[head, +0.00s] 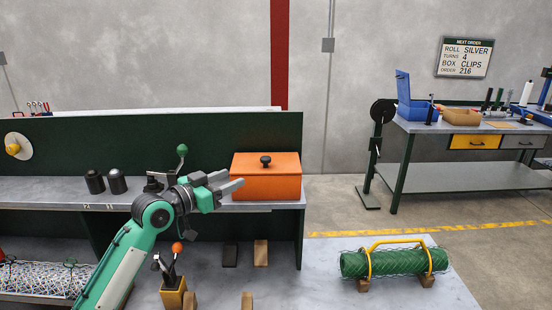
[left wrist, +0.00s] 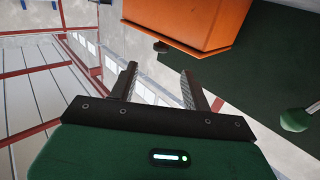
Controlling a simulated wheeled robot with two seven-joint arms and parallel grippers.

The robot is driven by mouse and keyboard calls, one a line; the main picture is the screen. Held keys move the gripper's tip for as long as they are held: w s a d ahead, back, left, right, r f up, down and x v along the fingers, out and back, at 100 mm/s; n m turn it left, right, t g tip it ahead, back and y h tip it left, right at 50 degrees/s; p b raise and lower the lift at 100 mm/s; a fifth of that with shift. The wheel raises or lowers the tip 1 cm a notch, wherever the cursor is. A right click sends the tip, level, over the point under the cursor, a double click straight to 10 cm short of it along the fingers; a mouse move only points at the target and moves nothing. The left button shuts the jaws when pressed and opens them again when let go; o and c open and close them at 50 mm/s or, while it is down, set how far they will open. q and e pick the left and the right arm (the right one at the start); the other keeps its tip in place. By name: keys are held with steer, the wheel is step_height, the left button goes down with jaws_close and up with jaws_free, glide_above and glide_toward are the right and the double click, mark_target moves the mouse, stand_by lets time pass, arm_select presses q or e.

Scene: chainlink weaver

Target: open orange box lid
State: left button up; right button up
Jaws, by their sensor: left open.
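The orange box (head: 272,186) stands on the grey shelf against the dark green back panel, at the shelf's right end. Its lid (head: 285,159) is shut, with a black knob (head: 265,161) on top. My left gripper (head: 234,182) is open and empty, its fingers pointing right at the box's left side, below the knob's height. I cannot tell whether it touches the box. In the left wrist view the fingers (left wrist: 162,82) are spread apart, with the orange box (left wrist: 185,22) beyond them at the top. My right gripper is not in view.
A green-knobbed lever (head: 182,151) and two black cylinders (head: 106,182) stand on the shelf (head: 60,191) left of the box. A green mesh roll (head: 395,262) lies at lower right. A workbench (head: 470,127) with an open blue box (head: 415,110) stands at the right.

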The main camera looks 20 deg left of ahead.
mark_target(262, 160)
arm_select(q)
steer(key=p+x, duration=0.1)
steer(key=x, duration=0.3)
steer(key=r+p+x, duration=0.1)
steer(key=p+x, duration=0.1)
steer(key=x, duration=0.2)
steer(key=p+x, duration=0.1)
steer(key=x, duration=0.3)
steer(key=shift+w+a+r, duration=0.1)
steer(key=shift+a+r, duration=0.05)
steer(key=shift+r, duration=0.15)
steer(key=shift+p+x, duration=0.5)
steer(key=shift+x, duration=0.5)
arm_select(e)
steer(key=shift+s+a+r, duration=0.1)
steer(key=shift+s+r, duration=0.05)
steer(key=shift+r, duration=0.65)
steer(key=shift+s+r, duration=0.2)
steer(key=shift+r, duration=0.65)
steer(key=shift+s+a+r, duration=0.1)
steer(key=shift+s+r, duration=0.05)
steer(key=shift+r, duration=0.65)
arm_select(q)
steer(key=shift+f, duration=0.2)
jaws_close()
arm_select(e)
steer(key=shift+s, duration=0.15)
